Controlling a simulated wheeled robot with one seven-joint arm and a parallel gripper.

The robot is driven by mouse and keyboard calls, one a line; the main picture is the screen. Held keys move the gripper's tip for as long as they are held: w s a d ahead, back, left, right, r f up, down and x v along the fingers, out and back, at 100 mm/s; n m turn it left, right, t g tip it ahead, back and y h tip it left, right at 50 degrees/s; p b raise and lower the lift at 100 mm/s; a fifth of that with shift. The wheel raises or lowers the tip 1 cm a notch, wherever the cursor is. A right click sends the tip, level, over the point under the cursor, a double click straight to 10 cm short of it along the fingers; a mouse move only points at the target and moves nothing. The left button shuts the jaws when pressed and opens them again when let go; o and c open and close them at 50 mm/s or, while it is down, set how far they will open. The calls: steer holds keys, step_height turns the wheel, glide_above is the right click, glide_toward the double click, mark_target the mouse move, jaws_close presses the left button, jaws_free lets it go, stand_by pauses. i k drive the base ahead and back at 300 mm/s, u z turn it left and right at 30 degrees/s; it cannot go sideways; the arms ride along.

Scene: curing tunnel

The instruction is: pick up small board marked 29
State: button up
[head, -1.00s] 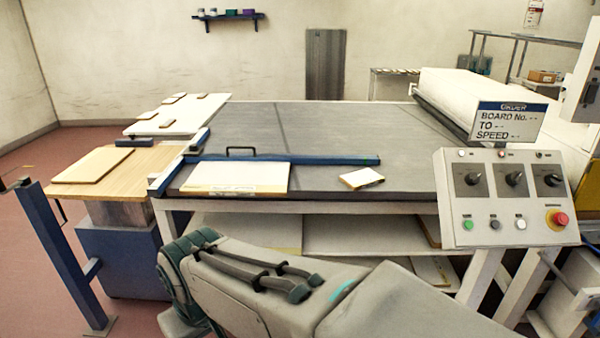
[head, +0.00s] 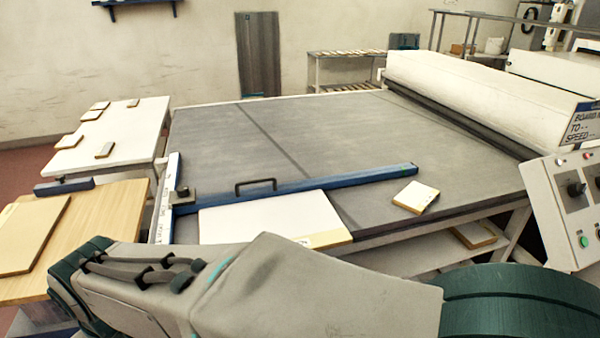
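Several small boards lie on the white side table at the left in the head view: one at the back (head: 99,106), one below it (head: 91,115), one at the near left (head: 68,141), one at the near right (head: 104,150) and one at the far right (head: 133,103). Another small board (head: 416,196) lies alone on the grey belt table (head: 300,135). No number is readable on any of them, so I cannot tell which is marked 29. My gripper is out of view; only my arm links cross the bottom of the picture.
A large white board (head: 270,220) lies at the belt table's front edge, against a blue guide bar (head: 330,182) with a handle. A wooden table (head: 100,215) holding a plain board (head: 28,235) stands at left. A control panel (head: 575,205) and white tunnel housing (head: 470,95) are at right.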

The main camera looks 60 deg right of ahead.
mark_target(415, 198)
steer(key=i, duration=0.4)
steer(key=z, duration=3.3)
steer(key=i, duration=0.5)
steer(key=z, duration=0.05)
